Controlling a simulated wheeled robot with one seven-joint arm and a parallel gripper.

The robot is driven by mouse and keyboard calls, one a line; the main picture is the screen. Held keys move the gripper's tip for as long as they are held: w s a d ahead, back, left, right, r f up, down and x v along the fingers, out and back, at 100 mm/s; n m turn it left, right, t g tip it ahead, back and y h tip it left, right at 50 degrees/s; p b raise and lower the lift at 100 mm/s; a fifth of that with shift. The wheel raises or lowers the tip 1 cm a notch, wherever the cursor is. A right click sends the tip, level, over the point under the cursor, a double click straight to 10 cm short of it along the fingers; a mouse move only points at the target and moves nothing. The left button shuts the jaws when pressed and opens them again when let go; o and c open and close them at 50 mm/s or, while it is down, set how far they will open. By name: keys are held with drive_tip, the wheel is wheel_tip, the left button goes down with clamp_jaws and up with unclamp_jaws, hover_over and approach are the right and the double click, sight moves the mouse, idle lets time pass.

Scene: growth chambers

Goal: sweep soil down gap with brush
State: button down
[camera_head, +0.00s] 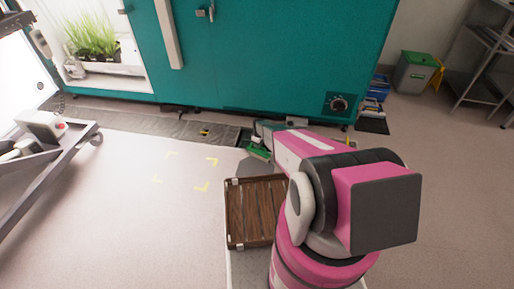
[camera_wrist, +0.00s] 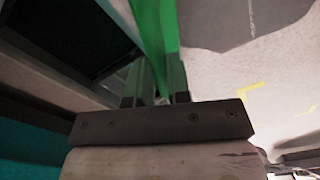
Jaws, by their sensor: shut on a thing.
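My gripper (camera_wrist: 157,88) is shut on the green brush (camera_wrist: 158,30), whose handle rises between the two fingers in the wrist view. In the head view the green of the brush (camera_head: 259,151) shows low at the floor, just in front of the teal chamber, partly hidden by my arm. The dark gap (camera_head: 225,136) runs along the foot of the chamber, beside the brush. It looks like the dark opening (camera_wrist: 70,35) at left in the wrist view. The bristles are hidden. I cannot make out loose soil.
A slatted wooden tray (camera_head: 252,212) lies near my arm. A flat grey patch (camera_head: 254,168) lies on the floor beyond it. A teal chamber (camera_head: 260,55) blocks the back. A metal-framed cart (camera_head: 50,165) stands left. The pale floor (camera_head: 150,215) with yellow corner marks is clear.

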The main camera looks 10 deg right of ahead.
drive_tip(key=shift+w+d+g+y, duration=0.8)
drive_tip(key=shift+w+d+g, duration=0.2)
drive_tip(key=shift+w+d, duration=2.6)
wheel_tip(320, 180, up, 7)
drive_tip(key=s+a+t+h, duration=0.1)
drive_tip(key=a+t, duration=0.1)
drive_tip(key=shift+s+a+h, duration=0.25)
drive_tip(key=shift+s+h, duration=0.1)
drive_tip(key=shift+h, duration=0.05)
